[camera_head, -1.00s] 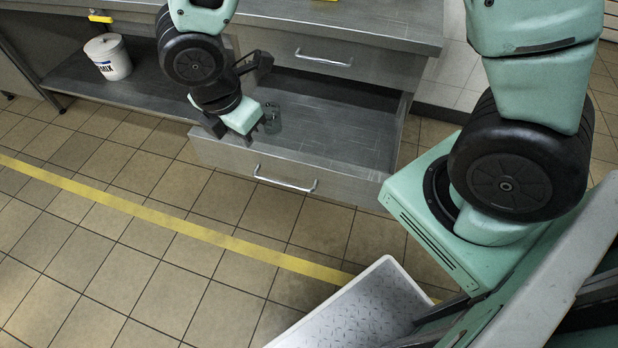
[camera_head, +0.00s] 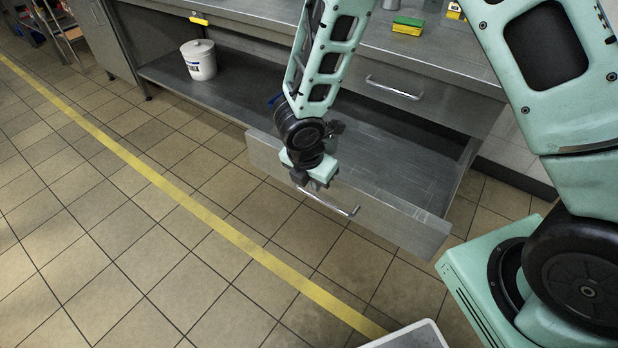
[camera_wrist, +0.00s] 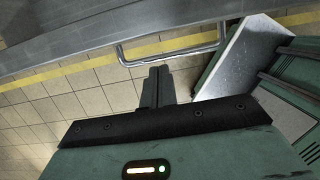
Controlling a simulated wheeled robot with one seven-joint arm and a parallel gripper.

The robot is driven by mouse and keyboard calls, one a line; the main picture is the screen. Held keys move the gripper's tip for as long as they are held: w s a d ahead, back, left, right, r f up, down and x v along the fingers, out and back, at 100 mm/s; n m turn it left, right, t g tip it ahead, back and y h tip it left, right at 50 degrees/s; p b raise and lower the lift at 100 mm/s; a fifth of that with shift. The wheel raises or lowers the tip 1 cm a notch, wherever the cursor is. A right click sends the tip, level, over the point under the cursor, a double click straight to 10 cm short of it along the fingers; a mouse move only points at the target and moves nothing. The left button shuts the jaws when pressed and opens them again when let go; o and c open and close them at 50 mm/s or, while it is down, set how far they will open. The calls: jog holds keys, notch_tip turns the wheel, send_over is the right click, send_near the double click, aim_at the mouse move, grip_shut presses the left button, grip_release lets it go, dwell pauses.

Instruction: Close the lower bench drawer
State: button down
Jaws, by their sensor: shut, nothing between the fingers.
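The lower bench drawer (camera_head: 395,226) is pulled out from the steel bench in the head view, with its interior visible from above. Its front carries a bar handle (camera_head: 338,206). My gripper (camera_head: 303,181) is in front of the drawer, by the left end of the handle, and partly covers the drawer front. In the wrist view, my gripper (camera_wrist: 158,72) has its fingers together and empty, pointing at the handle (camera_wrist: 172,58). The drawer front (camera_wrist: 100,48) crosses the top there. Whether the fingers touch the handle cannot be told.
The closed upper drawer (camera_head: 365,82) is above. A white bucket (camera_head: 200,62) stands on the lower shelf to the left. A green and yellow sponge (camera_head: 408,25) lies on the benchtop. The tiled floor with a yellow line (camera_head: 190,206) is clear before the drawer.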

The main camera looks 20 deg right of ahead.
jog(key=shift+w+d+r, duration=0.1)
jog(key=shift+w+d, duration=0.35)
jog(key=shift+d, duration=0.15)
jog(key=shift+w+d+r, duration=0.1)
jog(key=shift+w+d, duration=0.3)
jog(key=shift+d, duration=0.2)
jog(key=w+d+p, duration=0.6)
jog(key=w+d, duration=0.1)
jog(key=d, duration=0.3)
jog(key=w+d+p, duration=0.7)
jog(key=w+d, duration=0.1)
jog(key=d, duration=0.3)
jog(key=shift+w+d, duration=0.15)
jog(key=shift+w, duration=0.1)
